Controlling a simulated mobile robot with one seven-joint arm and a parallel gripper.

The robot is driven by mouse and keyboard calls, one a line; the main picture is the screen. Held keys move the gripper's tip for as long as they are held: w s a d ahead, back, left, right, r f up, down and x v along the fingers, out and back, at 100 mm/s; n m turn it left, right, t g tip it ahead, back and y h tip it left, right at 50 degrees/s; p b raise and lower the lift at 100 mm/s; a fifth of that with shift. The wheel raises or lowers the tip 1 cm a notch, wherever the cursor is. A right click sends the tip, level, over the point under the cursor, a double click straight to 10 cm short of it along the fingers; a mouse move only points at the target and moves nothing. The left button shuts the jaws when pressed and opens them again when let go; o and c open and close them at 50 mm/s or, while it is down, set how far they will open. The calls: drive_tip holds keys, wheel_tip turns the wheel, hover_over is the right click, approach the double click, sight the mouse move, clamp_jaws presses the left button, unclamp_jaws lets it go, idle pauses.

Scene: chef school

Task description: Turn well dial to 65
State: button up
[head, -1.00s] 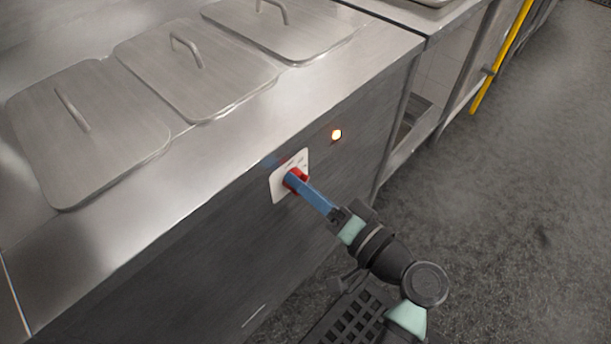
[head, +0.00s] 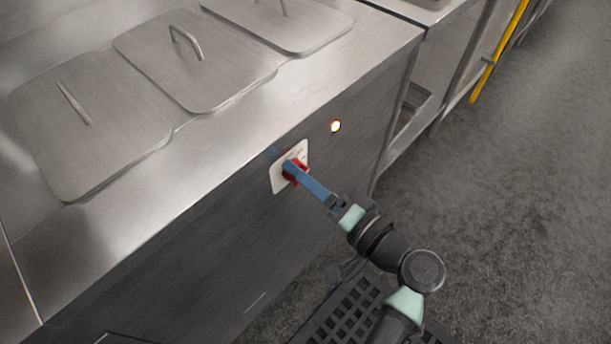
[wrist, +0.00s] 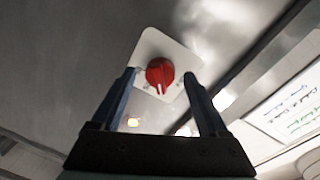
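The well dial is a red knob (wrist: 160,72) on a white square plate (wrist: 163,48), set in the steel front of the counter. In the wrist view its ridge and light pointer line face down the picture. The scale marks are too small to read. My gripper (wrist: 159,74) is open, with one finger on each side of the knob and a visible gap on both sides. In the head view my blue fingers (head: 313,186) reach the knob (head: 301,170) and hide part of it and its plate (head: 279,181).
A lit indicator lamp (head: 336,126) sits to the right of the plate. Steel lids with handles (head: 88,125) cover the counter top above. A black floor grate (head: 350,318) lies below my arm. Open grey floor (head: 520,200) extends to the right.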

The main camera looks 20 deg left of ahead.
idle(0.3)
drive_tip(key=f+v, duration=0.1)
drive_tip(key=v, duration=1.2)
drive_tip(key=shift+r+p, duration=0.45)
drive_tip(key=shift+r, duration=0.05)
drive_tip(key=w+r+t+h, duration=0.4)
drive_tip(key=w+r+h, duration=0.2)
drive_tip(key=w+r, duration=0.4)
drive_tip(key=w+d+r+t+h, duration=0.1)
drive_tip(key=w+r+t+h, duration=0.35)
drive_tip(key=r, duration=0.65)
drive_tip(key=s+r+t+h, duration=0.2)
drive_tip(key=s+r+t, duration=0.25)
drive_tip(key=r, duration=0.45)
drive_tip(key=s+r+t+h, duration=0.1)
drive_tip(key=s+r+t, duration=0.3)
drive_tip(key=r, duration=0.6)
drive_tip(key=s+r+t+h, duration=0.25)
drive_tip(key=s+r, duration=0.25)
drive_tip(key=r, duration=0.4)
wheel_tip(320, 180, up, 24)
drive_tip(key=t+p, duration=0.1)
drive_tip(key=p, duration=2.2)
drive_tip(key=shift+s+d, duration=0.4)
drive_tip(key=shift+s, duration=0.05)
